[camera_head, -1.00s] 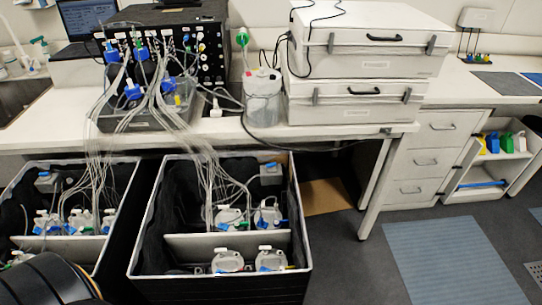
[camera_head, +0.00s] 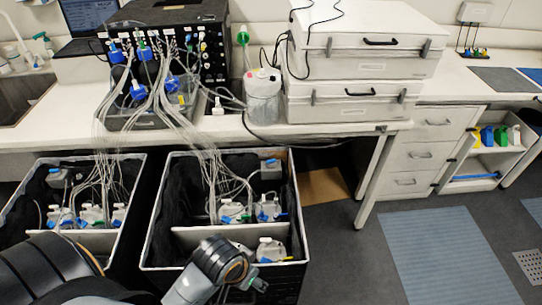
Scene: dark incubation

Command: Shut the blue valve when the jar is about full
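Several whitish jars with blue parts stand in two black bins, and I cannot tell which is the task's jar. In the right bin, a jar (camera_head: 268,209) stands in the back compartment and another jar (camera_head: 271,250) in the front one. A larger clear jar (camera_head: 263,100) stands on the bench.
The left bin (camera_head: 140,190) and right bin (camera_head: 294,200) stand below the bench edge. Bundled clear tubes (camera_head: 195,140) hang from the bench into both. White cases (camera_head: 360,60) are stacked on the bench. Floor at right is open, with a blue-grey mat (camera_head: 445,255).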

